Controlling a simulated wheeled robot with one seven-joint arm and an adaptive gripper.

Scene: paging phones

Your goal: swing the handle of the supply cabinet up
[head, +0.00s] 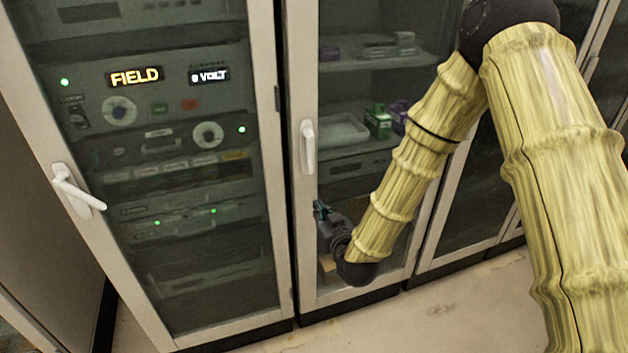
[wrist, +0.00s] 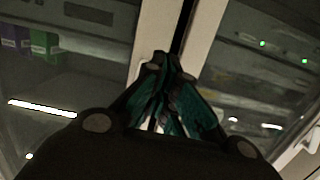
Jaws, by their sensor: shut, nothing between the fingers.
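The supply cabinet (head: 298,215) is the middle one, with a glass door and a pale frame. Its white handle (head: 308,147) lies upright along the door's left frame in the head view. My gripper (head: 322,210) is below the handle, near the lower part of that door, and apart from it. In the wrist view my gripper's dark and teal fingers (wrist: 165,62) are closed together in front of the pale door frames, with nothing seen held. The fingers cover much of the frame there, and I cannot make out the supply cabinet's handle clearly in that view.
An equipment rack cabinet (head: 270,190) with lit displays stands on the left; its own white handle (head: 80,190) sticks out from the door. Boxes (head: 378,121) sit on shelves behind the supply cabinet's glass. Floor (head: 455,310) is clear in front.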

